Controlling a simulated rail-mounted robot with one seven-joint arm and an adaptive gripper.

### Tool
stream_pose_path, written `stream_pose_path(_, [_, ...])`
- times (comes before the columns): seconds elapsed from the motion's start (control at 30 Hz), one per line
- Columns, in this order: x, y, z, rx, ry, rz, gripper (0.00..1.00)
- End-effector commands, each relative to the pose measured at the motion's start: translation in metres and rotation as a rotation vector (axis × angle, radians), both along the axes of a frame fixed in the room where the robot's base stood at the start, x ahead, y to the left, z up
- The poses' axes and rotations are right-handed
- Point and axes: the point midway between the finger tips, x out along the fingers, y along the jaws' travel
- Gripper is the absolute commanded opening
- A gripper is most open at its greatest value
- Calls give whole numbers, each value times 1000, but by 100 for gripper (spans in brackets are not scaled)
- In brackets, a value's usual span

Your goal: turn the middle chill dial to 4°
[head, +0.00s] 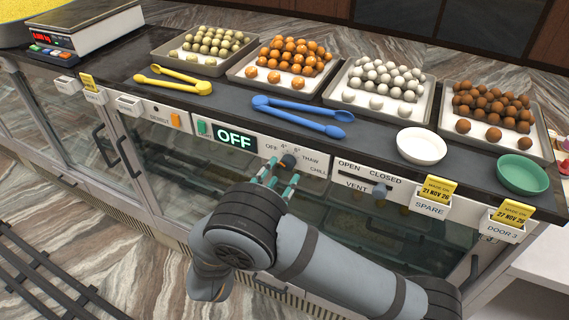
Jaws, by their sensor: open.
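The chill dial (288,160) is a small dark grey knob on the white middle control panel of the counter front. Labels OFF, 4°, THAW and CHILL stand around it; one more small mark is hard to read. Which mark its pointer faces is too small to tell. The green display (235,139) left of it reads OFF. My gripper (281,175) has teal-tipped fingers, spread open, just below and in front of the dial. One fingertip is close to the dial's left side; I cannot tell whether it touches.
Right of the dial is a vent slider (379,190) marked OPEN and CLOSED. A green rocker switch (201,128) and an orange defrost switch (175,120) sit to the left. Blue tongs (300,115), a white bowl (421,146) and a green bowl (523,173) lie on the countertop above.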

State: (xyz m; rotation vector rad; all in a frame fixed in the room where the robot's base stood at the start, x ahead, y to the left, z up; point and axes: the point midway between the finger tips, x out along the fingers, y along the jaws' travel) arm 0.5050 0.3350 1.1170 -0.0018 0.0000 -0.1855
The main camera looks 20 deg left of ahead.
Motion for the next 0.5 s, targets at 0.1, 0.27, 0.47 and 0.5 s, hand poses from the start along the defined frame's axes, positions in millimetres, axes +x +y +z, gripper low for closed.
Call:
stream_pose_path(0.1, [19,-5,2,0,0,-3,48])
stream_pose_path(0.27, [34,-7,1,1,0,-2,48])
stream_pose_path(0.47, [38,-7,0,1,1,0,48])
stream_pose_path(0.5, [38,-7,0,1,1,0,48])
